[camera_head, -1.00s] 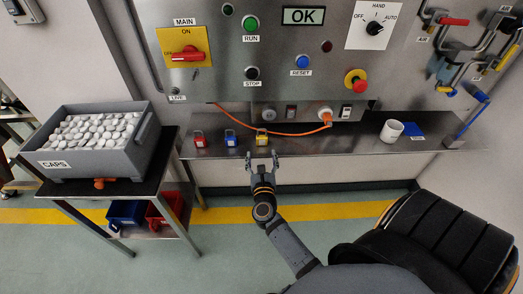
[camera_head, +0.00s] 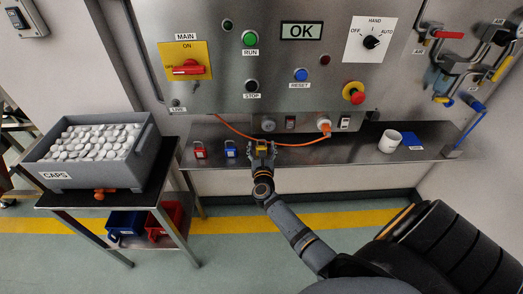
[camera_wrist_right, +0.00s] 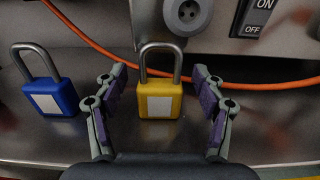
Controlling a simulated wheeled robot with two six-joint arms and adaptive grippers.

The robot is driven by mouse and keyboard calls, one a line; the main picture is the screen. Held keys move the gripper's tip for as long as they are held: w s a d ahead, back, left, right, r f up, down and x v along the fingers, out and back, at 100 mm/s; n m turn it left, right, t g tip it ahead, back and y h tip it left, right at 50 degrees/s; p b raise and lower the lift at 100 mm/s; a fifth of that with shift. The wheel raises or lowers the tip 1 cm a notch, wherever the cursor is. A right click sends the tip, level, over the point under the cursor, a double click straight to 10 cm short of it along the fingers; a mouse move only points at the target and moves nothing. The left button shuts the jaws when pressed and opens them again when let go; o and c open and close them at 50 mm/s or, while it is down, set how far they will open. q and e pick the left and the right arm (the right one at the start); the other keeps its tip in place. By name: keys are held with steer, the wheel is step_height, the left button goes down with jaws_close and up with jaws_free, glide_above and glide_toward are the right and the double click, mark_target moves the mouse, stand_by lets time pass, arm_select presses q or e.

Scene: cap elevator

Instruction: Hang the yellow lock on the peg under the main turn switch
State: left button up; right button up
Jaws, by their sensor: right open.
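The yellow lock (camera_head: 262,148) stands upright on the steel shelf, its shackle up. In the right wrist view the yellow lock (camera_wrist_right: 158,101) shows a blank white label. My right gripper (camera_head: 262,145) is open, one finger on each side of the lock. The wrist view shows a gap between the lock and each finger. The main turn switch (camera_head: 188,70) is a red handle on a yellow plate at the panel's upper left. My left gripper is not in view.
A blue lock (camera_head: 231,149) and a red lock (camera_head: 200,151) stand left of the yellow one on the shelf (camera_head: 345,152). An orange cable (camera_wrist_right: 110,55) runs behind the locks. A white mug (camera_head: 390,141) stands at the right. A caps bin (camera_head: 96,172) is at the left.

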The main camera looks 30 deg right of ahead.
steer(key=shift+r, duration=0.1)
steer(key=shift+c, duration=0.4)
steer(key=c, duration=1.2)
steer(key=shift+c, duration=0.2)
steer(key=shift+r, duration=0.3)
step_height(320, 180, up, 3)
steer(key=shift+f+p, duration=0.2)
steer(key=shift+p, duration=0.65)
steer(key=s+a+r+p, duration=0.2)
steer(key=s+a+r, duration=0.1)
steer(key=s+r, duration=0.6)
steer(key=s, duration=0.4)
steer(key=shift+s+a+r+p, duration=0.25)
steer(key=shift+r+p, duration=0.1)
steer(key=shift+r, duration=0.05)
